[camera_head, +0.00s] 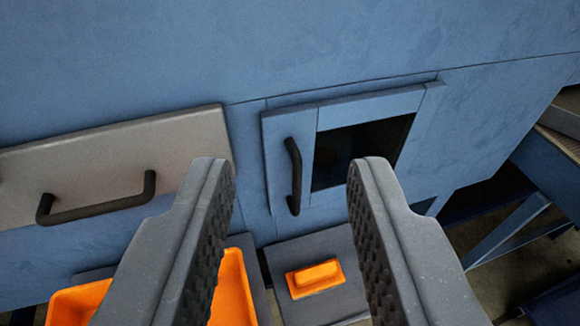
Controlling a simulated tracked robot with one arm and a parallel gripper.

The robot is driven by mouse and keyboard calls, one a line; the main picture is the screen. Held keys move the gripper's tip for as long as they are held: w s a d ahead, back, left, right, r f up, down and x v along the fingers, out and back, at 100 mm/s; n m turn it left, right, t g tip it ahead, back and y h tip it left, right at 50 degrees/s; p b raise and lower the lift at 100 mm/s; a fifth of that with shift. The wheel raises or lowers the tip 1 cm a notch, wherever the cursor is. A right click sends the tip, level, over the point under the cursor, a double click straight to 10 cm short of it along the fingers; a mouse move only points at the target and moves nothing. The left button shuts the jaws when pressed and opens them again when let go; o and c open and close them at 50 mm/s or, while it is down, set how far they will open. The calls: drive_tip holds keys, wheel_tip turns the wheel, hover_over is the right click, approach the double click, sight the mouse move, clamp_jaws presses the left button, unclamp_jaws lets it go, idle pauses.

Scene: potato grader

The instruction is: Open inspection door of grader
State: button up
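The blue inspection door (338,109) is set in the grader's blue side wall (300,40), right of the picture's middle. It has a dark window (372,150) and appears shut. A black vertical bar handle (294,176) is on the door's left side. My gripper (290,175) is open and empty, with one grey ridged finger on each side of the picture's lower half. In the picture the handle lies between the fingertips. The fingers seem nearer to the camera than the door, with no contact visible.
A grey panel (120,150) with a black handle (98,203) is at left. Below are an orange bin (232,285), partly hidden by my left finger, and an orange block (315,278) on a grey surface (290,250). Blue frame beams (508,228) stand at right.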

drive_tip(key=shift+d, duration=0.25)
drive_tip(key=w+d+f, duration=0.5)
drive_tip(key=w+f, duration=0.4)
drive_tip(key=f, duration=0.5)
drive_tip(key=n+t+y, duration=0.1)
drive_tip(key=t+y, duration=0.1)
drive_tip(key=t, duration=0.1)
approach(297, 187)
drive_tip(key=s, duration=0.3)
drive_tip(key=w+p, duration=0.1)
drive_tip(key=w, duration=0.3)
drive_tip(key=w+p, duration=0.2)
drive_tip(key=w, duration=0.3)
drive_tip(key=w+a+p, duration=0.1)
drive_tip(key=w+p, duration=0.1)
drive_tip(key=w, duration=0.2)
drive_tip(key=shift+w+r, duration=0.15)
drive_tip(key=shift+w, duration=0.2)
